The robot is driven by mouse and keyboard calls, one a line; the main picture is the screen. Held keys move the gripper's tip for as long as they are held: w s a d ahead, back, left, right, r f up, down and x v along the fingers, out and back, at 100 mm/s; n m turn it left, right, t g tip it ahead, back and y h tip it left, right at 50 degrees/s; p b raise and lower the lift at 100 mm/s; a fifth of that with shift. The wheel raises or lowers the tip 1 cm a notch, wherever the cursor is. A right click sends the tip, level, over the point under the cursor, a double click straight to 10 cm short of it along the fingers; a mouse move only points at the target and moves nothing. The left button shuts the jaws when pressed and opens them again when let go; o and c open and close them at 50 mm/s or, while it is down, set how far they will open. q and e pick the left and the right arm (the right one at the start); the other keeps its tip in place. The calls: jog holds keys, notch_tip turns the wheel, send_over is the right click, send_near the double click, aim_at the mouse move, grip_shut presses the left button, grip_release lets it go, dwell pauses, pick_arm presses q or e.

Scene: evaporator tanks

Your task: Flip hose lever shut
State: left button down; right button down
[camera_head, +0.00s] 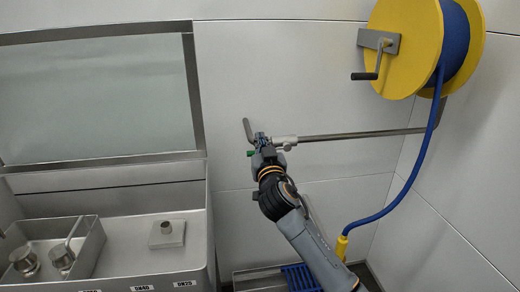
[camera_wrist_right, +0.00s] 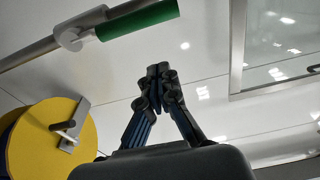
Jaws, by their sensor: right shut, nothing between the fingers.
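A thin metal pipe (camera_head: 350,136) runs along the wall from the right to a pale fitting (camera_head: 285,142). A small grey lever-like piece (camera_head: 248,130) stands up, tilted, just left of my right gripper (camera_head: 261,140). The right wrist view shows the fitting (camera_wrist_right: 75,35) with a green cylinder (camera_wrist_right: 140,20) beyond it. In that view my right gripper (camera_wrist_right: 159,72) is shut and empty, apart from the green cylinder and below it. In the head view the gripper hides part of the fitting's end. My left gripper is not in view.
A yellow hose reel (camera_head: 405,50) with a crank and blue hose (camera_head: 415,165) is at the upper right. The hose hangs to a yellow nozzle (camera_head: 342,245). A blue grate (camera_head: 298,277) lies below. A metal tank (camera_head: 140,250) is at left.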

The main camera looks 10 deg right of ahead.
jog(key=shift+w+f, duration=0.35)
jog(key=shift+f, duration=0.55)
jog(key=shift+w+f, duration=0.3)
jog(key=shift+f, duration=0.6)
jog(key=shift+f, duration=0.1)
